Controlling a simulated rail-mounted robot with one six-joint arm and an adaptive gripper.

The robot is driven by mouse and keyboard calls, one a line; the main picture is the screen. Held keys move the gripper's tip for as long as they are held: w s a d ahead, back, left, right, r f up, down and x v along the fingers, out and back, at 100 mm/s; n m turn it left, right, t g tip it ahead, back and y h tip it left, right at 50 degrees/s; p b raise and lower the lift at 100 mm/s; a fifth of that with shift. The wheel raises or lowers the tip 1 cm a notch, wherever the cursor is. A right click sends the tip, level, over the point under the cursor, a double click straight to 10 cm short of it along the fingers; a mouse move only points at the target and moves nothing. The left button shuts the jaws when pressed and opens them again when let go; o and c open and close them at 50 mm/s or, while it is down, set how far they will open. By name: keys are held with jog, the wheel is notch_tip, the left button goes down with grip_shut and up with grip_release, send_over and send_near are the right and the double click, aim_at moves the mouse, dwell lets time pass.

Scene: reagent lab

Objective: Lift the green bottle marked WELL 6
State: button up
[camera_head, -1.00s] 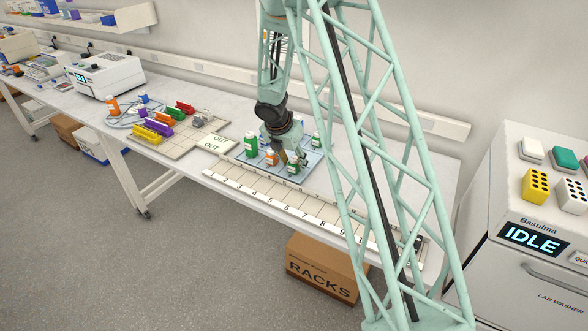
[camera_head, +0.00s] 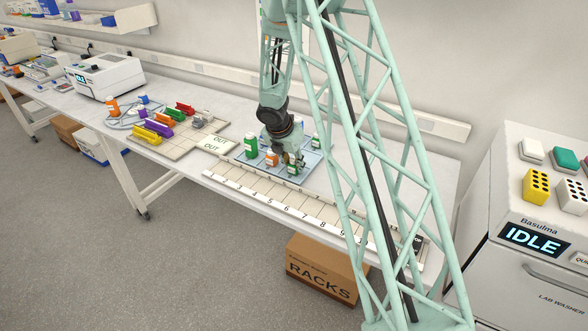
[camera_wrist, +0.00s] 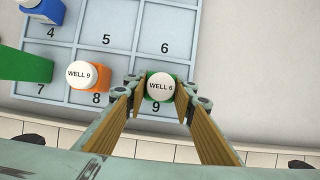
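The green bottle (camera_wrist: 160,87) has a white cap that reads WELL 6. In the wrist view it stands upright in compartment 9 of the pale blue rack (camera_wrist: 122,64). The green bottle also shows in the head view (camera_head: 292,170), partly covered by the fingers. My gripper (camera_wrist: 165,92) has one tan pad on each side of the bottle. Both pads look flush against its sides, with no clear gap. The bottle appears to sit at rack level. In the head view my gripper (camera_head: 294,161) points down over the rack.
An orange bottle (camera_wrist: 92,78) capped WELL 9 stands close left in compartment 8. A green bottle (camera_wrist: 25,65) stands in compartment 7 and a blue one (camera_wrist: 45,10) in 4. Compartments 5 and 6 are empty. A numbered strip (camera_head: 270,202) lies in front of the rack.

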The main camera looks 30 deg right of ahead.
aim_at(294, 158)
jog(key=c, duration=0.3)
jog(key=shift+r, duration=0.1)
jog(key=shift+r+p, duration=0.5)
jog(key=shift+r, duration=1.1)
jog(key=shift+s+r, duration=0.1)
jog(key=s+a+b, duration=0.1)
jog(key=s+a, duration=0.1)
jog(key=s, duration=0.2)
jog(key=s+a+r+b, duration=0.1)
jog(key=s+a+b, duration=0.1)
jog(key=s, duration=0.3)
jog(key=s+a+b, duration=0.1)
jog(key=s+a, duration=0.1)
jog(key=s, duration=0.3)
jog(key=shift+s+r+b, duration=0.2)
jog(key=shift+s+b, duration=0.05)
jog(key=shift+b, duration=0.1)
